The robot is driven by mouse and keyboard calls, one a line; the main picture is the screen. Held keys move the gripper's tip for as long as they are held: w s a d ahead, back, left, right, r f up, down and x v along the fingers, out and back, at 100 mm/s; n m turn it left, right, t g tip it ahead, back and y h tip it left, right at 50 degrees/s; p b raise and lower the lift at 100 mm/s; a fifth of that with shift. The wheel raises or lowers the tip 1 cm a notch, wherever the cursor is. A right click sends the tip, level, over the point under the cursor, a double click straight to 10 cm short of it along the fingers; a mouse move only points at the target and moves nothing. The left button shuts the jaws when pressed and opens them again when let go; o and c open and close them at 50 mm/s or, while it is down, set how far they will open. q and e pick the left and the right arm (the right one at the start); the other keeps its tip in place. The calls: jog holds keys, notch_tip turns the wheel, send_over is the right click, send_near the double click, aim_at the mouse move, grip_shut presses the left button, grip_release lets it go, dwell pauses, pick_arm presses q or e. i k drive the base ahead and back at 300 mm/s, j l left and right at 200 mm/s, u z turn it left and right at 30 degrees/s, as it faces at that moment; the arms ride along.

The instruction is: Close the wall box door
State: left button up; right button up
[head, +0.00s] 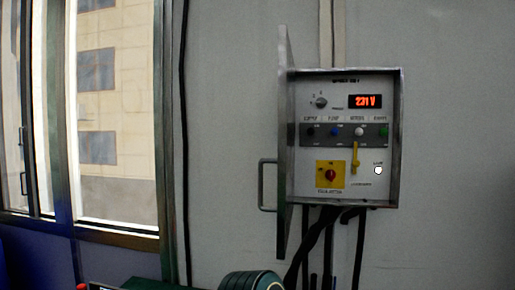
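The wall box (397,140) is a grey metal box on the wall, right of the picture's middle. Its door (284,140) is hinged on the left side and stands open, seen nearly edge-on. A metal handle (262,186) sticks out to the left from the door. The panel inside shows a red 231 V display (365,101), a knob, a row of coloured buttons, a yellow lever (355,160) and a red switch on a yellow plate (330,174). Neither of my grippers is in view.
Dark cables (316,250) hang below the box. A window (110,110) with a metal frame fills the left side. A dark green rounded object (250,281) shows at the bottom edge. The wall between the window and the door is clear apart from a thin dark cable.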

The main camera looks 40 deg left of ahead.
aim_at(285, 160)
jog(key=k+j+u, duration=0.15)
jog(key=j, duration=0.3)
jog(key=j+u, duration=0.1)
jog(key=j, duration=0.35)
jog(key=k+j+u, duration=0.15)
jog(key=j, duration=0.3)
